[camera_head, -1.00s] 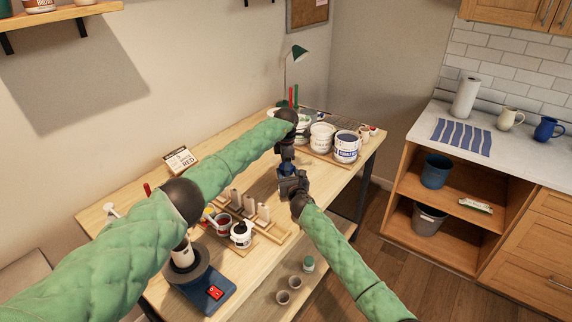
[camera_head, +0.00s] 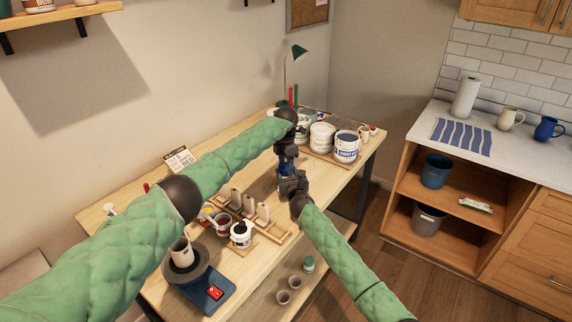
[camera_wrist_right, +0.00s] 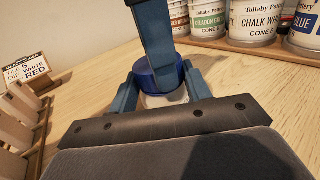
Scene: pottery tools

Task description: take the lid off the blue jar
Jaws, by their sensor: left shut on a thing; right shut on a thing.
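The jar (camera_wrist_right: 166,99) stands upright on the wooden table, with a pale body and a blue lid (camera_wrist_right: 143,78). In the right wrist view the lid sits directly over the body, with no clear gap showing. My right gripper (camera_wrist_right: 161,92) is shut on the jar body, one blue finger on each side. My left gripper (camera_wrist_right: 158,45) comes down from above and is shut on the lid; its near finger hides part of it. In the head view my left gripper (camera_head: 286,160) is just above my right gripper (camera_head: 290,180), and together they mostly hide the jar.
Labelled glaze tubs (camera_head: 346,147) stand on a wooden board behind the jar. A rack (camera_head: 250,207), small open pots (camera_head: 241,235) and a pottery wheel (camera_head: 203,285) are nearer me at left. A sign (camera_head: 180,159) stands at the table's back. Bare table lies around the jar.

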